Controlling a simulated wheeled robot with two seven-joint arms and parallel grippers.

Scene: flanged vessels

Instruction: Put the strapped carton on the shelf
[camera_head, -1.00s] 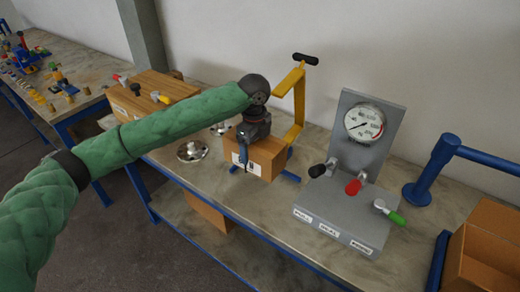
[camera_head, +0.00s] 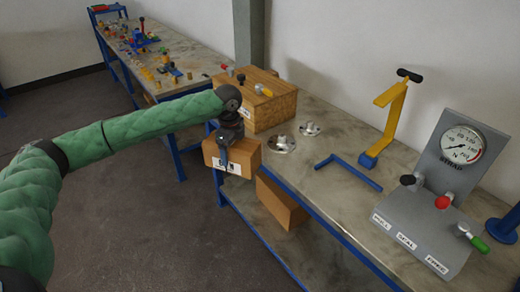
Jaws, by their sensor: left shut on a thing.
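My left gripper (camera_head: 228,138) is shut on the strapped carton (camera_head: 245,158), a small brown box with a white label on its front. The carton hangs in front of the workbench's front edge, clear of the bench top. The fingertips are partly hidden against the carton. The lower shelf (camera_head: 262,237) runs under the bench, and a brown box (camera_head: 282,202) stands on it. My right gripper is not in view.
On the bench top (camera_head: 330,150) stand a larger wooden box (camera_head: 270,105), metal flanges (camera_head: 283,144), a yellow stand (camera_head: 388,115) with blue feet, and a grey gauge panel (camera_head: 440,185). A second bench (camera_head: 165,60) holds small parts. Floor at left is free.

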